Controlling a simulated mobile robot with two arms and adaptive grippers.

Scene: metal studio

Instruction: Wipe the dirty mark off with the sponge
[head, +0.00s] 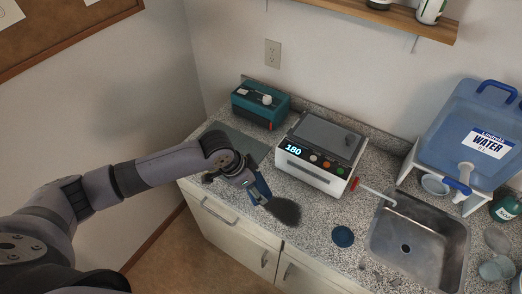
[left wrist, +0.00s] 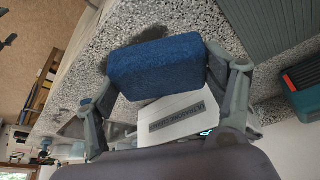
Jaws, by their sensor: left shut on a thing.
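My left gripper (head: 256,187) is shut on a blue sponge (left wrist: 155,68). In the left wrist view the sponge sits between its two fingers. In the head view only part of the sponge shows beside the fingers, over the front part of the counter. A dark grey smudge (head: 285,210), which looks like the dirty mark, lies on the speckled counter just right of the sponge. I cannot tell whether the sponge touches the counter. My right gripper is not in view.
A white device with a lit display (head: 310,160) stands behind the mark, with a teal box (head: 260,104) to its left. A round blue dish (head: 342,237) and a metal sink (head: 415,245) lie to the right. A blue water container (head: 470,130) stands behind the sink.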

